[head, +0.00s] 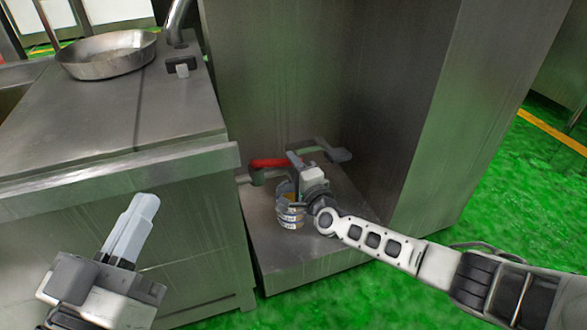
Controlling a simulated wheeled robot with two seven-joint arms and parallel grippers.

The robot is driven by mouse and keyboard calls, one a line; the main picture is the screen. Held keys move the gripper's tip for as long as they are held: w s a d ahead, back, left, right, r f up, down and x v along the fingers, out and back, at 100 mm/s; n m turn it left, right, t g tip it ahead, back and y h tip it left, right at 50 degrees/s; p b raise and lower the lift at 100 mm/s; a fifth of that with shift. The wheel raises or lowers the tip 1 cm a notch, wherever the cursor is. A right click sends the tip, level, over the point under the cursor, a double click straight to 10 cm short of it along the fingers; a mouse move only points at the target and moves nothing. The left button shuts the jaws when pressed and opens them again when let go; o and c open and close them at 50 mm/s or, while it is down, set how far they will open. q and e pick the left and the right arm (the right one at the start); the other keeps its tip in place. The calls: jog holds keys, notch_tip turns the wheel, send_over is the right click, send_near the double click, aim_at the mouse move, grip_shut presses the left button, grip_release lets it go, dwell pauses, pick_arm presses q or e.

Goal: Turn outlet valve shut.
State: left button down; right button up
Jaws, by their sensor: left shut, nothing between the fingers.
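The outlet valve's red lever handle (270,163) sticks out at the side of the metal counter, above a short pipe (244,179). My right gripper (302,162) is just right of the red handle, low in the metal recess. Its fingers are small and partly hidden, so I cannot tell whether they touch the handle or are open. A small labelled container (290,212) stands on the metal floor plate below the pipe, partly hidden by my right gripper. My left gripper (147,202) is shut and empty, in front of the counter at lower left.
The metal counter (110,118) fills the left, with a round metal pan (106,55) and a faucet (175,25) on it. A tall metal cabinet wall (420,110) bounds the recess on the right. Green floor (500,185) is open at right.

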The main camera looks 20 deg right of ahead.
grip_shut()
